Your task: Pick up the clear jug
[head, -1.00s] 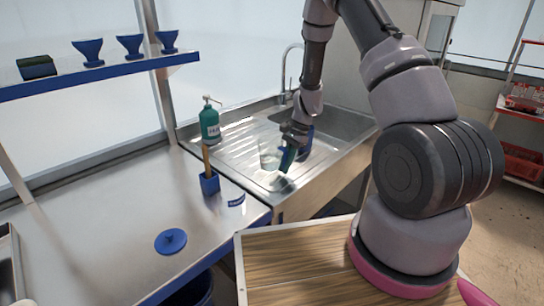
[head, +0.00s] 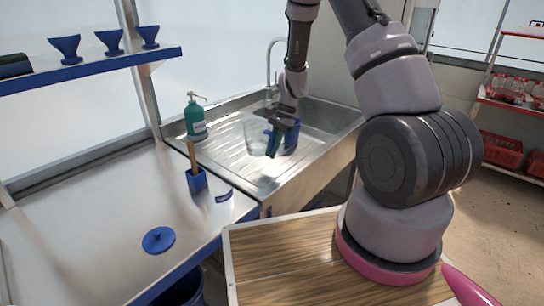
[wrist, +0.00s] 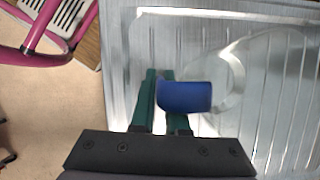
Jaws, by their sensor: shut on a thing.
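The clear jug (head: 254,136) is see-through and hard to make out. It appears just left of my gripper (head: 275,143), over the ribbed drainboard of the sink. My gripper has green fingers and is shut on the jug. In the wrist view, the fingers of my gripper (wrist: 158,100) are close together, with a blue piece (wrist: 186,97) overlapping the right one. The pale curved outline of the clear jug (wrist: 238,75) lies right of the blue piece. The exact contact between fingers and jug is hidden.
A green pump bottle (head: 195,121) stands on the sink's left edge. The faucet (head: 269,62) rises behind my arm. The counter's middle is clear.

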